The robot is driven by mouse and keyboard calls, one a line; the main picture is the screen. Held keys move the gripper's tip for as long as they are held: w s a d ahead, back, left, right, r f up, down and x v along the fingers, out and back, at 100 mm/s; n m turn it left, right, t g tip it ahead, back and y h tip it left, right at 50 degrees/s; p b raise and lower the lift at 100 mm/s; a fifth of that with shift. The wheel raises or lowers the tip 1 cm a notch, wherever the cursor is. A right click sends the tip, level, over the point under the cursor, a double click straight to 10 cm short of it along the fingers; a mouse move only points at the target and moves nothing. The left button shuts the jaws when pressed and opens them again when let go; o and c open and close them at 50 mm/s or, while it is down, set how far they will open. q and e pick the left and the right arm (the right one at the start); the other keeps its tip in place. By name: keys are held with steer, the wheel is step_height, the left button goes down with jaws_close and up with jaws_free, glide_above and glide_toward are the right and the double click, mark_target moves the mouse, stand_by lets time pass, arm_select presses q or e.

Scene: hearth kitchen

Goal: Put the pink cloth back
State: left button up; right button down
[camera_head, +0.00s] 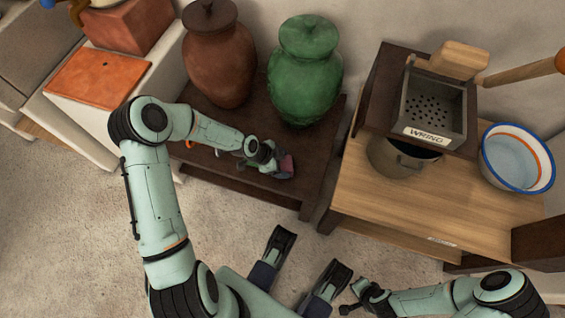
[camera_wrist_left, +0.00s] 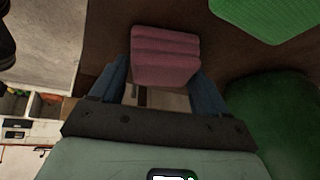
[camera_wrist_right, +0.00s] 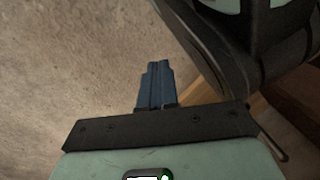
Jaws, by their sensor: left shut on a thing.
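The pink cloth (camera_wrist_left: 165,55) is a folded, ribbed block between the blue fingers of my left gripper (camera_wrist_left: 165,82) in the left wrist view. In the head view the cloth (camera_head: 287,166) shows as a small pink patch at the tip of my left gripper (camera_head: 272,163), over the dark low bench (camera_head: 235,143). I cannot tell whether the cloth touches the bench top. My right gripper (camera_wrist_right: 156,85) has its blue fingers together, with nothing seen between them, over bare floor in the right wrist view.
A brown lidded jar (camera_head: 220,60) and a green lidded jar (camera_head: 305,75) stand on the bench behind my left gripper. To the right, a wooden table (camera_head: 430,205) holds a box marked WRING (camera_head: 434,132), a pot (camera_head: 390,160) and a white basin (camera_head: 518,160).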

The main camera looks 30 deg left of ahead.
arm_select(q)
steer(key=shift+r, duration=0.1)
steer(key=o, duration=1)
